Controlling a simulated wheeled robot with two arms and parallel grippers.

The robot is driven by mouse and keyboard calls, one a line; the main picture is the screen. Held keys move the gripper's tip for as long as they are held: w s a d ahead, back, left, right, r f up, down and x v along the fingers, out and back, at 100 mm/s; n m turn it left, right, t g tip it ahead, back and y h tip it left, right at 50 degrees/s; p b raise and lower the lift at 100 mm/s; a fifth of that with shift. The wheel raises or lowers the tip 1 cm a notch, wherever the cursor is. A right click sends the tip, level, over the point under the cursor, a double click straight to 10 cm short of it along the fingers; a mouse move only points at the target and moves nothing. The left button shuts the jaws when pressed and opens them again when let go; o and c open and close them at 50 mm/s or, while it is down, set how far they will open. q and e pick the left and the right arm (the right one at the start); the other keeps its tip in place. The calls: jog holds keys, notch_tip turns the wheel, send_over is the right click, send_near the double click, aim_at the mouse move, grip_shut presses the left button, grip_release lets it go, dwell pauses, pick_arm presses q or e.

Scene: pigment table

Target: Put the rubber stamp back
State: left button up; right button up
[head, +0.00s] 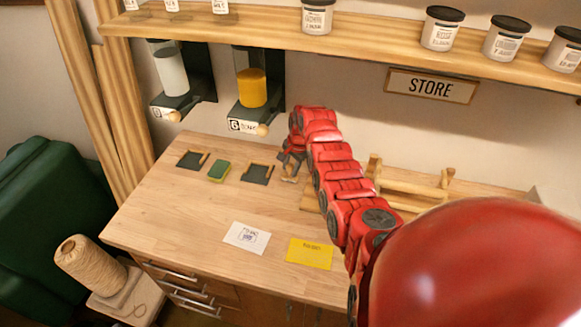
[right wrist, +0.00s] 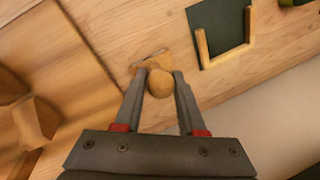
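The rubber stamp has a round wooden knob (right wrist: 160,84) and a wooden base, seen in the right wrist view. In the head view it shows small (head: 290,179), below my right gripper (head: 292,160). I cannot tell whether the base touches the table. A dark pad with a wooden corner frame (head: 257,174) lies just left of the stamp and also shows in the right wrist view (right wrist: 222,30). My left gripper is not in view.
A second framed dark pad (head: 192,160) and a green sponge (head: 219,171) lie to the left. A wooden rack (head: 410,190) stands right, partly behind my arm. A white card (head: 247,238) and yellow card (head: 310,253) lie in front. Dispensers (head: 252,88) hang above.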

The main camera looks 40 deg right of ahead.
aim_at(297, 180)
jog(key=o, duration=0.4)
jog(key=shift+r, duration=0.2)
jog(key=shift+r, duration=0.5)
jog(key=b+v, duration=0.1)
jog(key=v, duration=1)
jog(key=shift+s, duration=0.1)
jog(key=shift+f, duration=0.1)
